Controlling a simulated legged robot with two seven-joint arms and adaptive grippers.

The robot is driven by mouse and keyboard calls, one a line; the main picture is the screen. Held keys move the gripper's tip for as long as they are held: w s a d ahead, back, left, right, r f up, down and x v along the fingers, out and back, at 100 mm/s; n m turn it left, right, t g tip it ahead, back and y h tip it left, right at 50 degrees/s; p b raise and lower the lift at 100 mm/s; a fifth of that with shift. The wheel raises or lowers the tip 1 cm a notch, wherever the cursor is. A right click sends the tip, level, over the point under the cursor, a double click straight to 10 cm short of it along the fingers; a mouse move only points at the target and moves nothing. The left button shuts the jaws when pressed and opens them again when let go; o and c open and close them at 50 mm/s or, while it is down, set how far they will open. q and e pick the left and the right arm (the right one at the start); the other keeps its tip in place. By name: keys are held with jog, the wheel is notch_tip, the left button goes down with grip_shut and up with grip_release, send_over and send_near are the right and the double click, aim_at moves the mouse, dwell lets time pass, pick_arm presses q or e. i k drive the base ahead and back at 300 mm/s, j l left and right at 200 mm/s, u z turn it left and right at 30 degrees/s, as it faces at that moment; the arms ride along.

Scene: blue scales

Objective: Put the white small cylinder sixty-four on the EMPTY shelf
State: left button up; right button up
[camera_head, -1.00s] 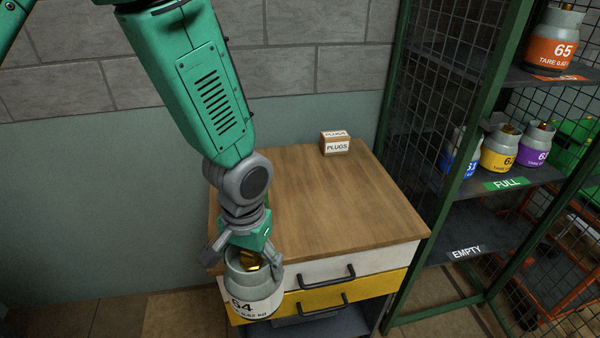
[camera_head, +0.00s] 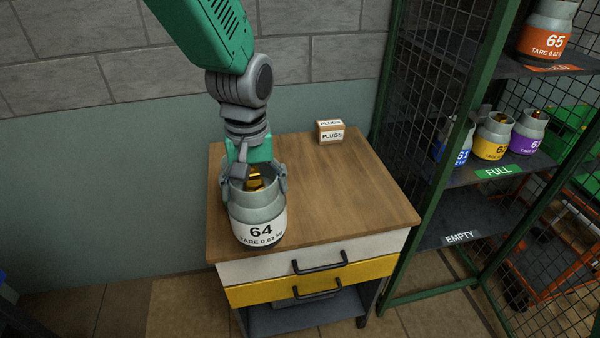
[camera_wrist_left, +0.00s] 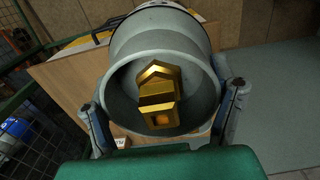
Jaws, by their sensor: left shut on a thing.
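The white small cylinder 64 (camera_head: 258,215) is grey with a white label band and a brass valve. It appears upright at the left front of the wooden cabinet top; I cannot tell whether its base touches the wood. My left gripper (camera_head: 254,180) is shut on its upper collar, with a finger on each side. The left wrist view shows the collar and brass valve of the cylinder (camera_wrist_left: 160,50) between the fingers (camera_wrist_left: 165,115). The EMPTY shelf (camera_head: 450,228) is the low dark shelf of the green rack at right, and its visible part is bare. My right gripper is not in view.
The cabinet (camera_head: 330,190) has a PLUGS box (camera_head: 330,132) at its back. The FULL shelf (camera_head: 520,165) holds blue, yellow (camera_head: 492,138) and purple cylinders. An orange cylinder 65 (camera_head: 547,38) stands above. Green posts and mesh (camera_head: 425,90) bound the rack.

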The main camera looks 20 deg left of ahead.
aim_at(440, 219)
jog(key=i, duration=0.95)
